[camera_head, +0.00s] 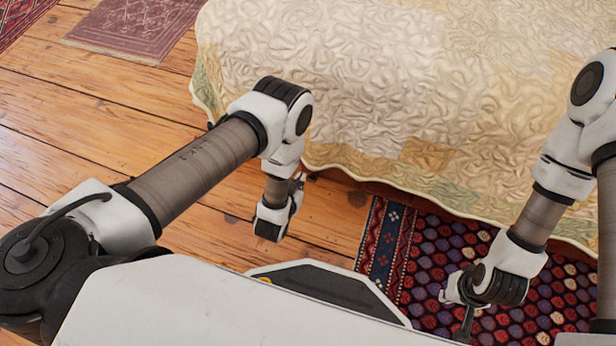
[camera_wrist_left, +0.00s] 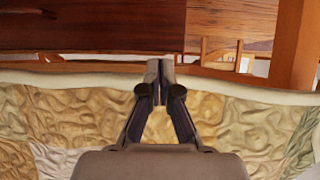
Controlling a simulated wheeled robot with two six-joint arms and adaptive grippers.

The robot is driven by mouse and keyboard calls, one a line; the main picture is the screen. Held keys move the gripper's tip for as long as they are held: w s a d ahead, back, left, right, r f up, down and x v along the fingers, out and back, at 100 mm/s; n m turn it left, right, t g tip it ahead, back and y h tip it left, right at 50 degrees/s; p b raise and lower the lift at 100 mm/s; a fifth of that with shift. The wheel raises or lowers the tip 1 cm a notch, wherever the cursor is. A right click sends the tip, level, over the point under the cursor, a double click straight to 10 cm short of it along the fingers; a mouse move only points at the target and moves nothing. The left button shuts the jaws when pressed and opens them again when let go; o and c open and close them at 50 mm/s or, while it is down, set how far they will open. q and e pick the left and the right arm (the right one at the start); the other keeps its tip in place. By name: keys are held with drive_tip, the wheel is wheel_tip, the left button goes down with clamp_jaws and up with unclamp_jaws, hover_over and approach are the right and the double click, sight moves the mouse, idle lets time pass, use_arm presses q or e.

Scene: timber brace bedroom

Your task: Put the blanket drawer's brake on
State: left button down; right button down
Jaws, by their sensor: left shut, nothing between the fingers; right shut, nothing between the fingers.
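My left gripper (camera_head: 298,184) is beside the near left edge of the bed's quilt in the head view. In the left wrist view its fingers (camera_wrist_left: 160,68) are shut with nothing between them. They point at the quilt's hem, with dark reddish-brown wooden boards (camera_wrist_left: 90,28) beyond it. I cannot tell whether these boards belong to the blanket drawer. No brake can be made out in either view. My right gripper (camera_head: 464,318) is low at the right, over the patterned rug, shut and empty.
A bed with a cream quilt (camera_head: 400,80) fills the upper right, its hem (camera_wrist_left: 60,84) hanging close to the left gripper. A red and blue rug (camera_head: 425,255) lies in front of it. Wooden uprights (camera_wrist_left: 295,45) stand at upper right in the wrist view.

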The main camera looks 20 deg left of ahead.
sight(307, 177)
use_arm(q)
drive_tip(key=b+x, duration=0.5)
drive_tip(key=x, duration=0.5)
drive_tip(key=shift+s+f, duration=0.1)
drive_tip(key=shift+f, duration=0.15)
drive_tip(key=shift+s+f+b, duration=0.7)
drive_tip(key=shift+s+f, duration=0.15)
drive_tip(key=shift+s, duration=0.1)
drive_tip(key=shift+s+a+f, duration=0.1)
drive_tip(key=shift+s+f, duration=0.1)
drive_tip(key=shift+s, duration=0.3)
